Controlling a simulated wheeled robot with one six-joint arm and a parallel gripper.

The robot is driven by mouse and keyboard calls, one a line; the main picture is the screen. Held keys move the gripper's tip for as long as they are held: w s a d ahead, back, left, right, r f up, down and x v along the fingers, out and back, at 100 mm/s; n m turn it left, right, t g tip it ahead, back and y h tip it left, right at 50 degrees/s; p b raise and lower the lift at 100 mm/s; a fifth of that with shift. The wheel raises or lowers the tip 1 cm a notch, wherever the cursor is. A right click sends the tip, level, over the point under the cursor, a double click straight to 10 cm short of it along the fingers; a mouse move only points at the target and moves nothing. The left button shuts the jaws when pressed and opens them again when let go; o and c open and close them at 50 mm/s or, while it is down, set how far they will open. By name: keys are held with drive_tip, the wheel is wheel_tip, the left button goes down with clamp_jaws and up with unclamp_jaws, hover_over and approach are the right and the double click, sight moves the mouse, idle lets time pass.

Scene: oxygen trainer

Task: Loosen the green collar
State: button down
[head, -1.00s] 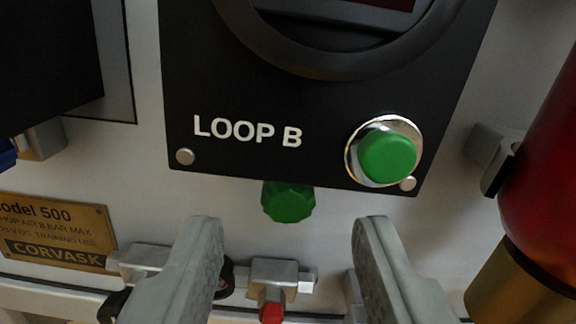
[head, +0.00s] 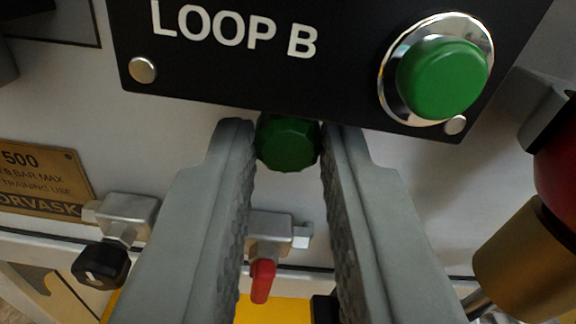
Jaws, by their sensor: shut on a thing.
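The green collar (head: 287,145) is a dark green faceted knob below the black LOOP B panel (head: 225,75), against the pale wall. My gripper (head: 287,135) has its two grey fingers on the left and right sides of the collar, with their tips at the panel's lower edge. The fingers are shut on the collar. The collar's upper part is in shadow under the panel edge.
A bright green round button (head: 442,80) in a chrome ring sits at the panel's right. A red-handled valve (head: 263,278) and a black-knobbed valve (head: 102,262) are below. A red cylinder with a brass end (head: 522,262) stands right. A brass plate (head: 42,180) is left.

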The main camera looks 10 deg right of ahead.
drive_tip(key=shift+n, duration=0.6)
drive_tip(key=c, duration=1.3)
unclamp_jaws()
drive_tip(key=s, duration=1.7)
drive_tip(key=shift+s, duration=0.2)
drive_tip(key=shift+c, duration=1.4)
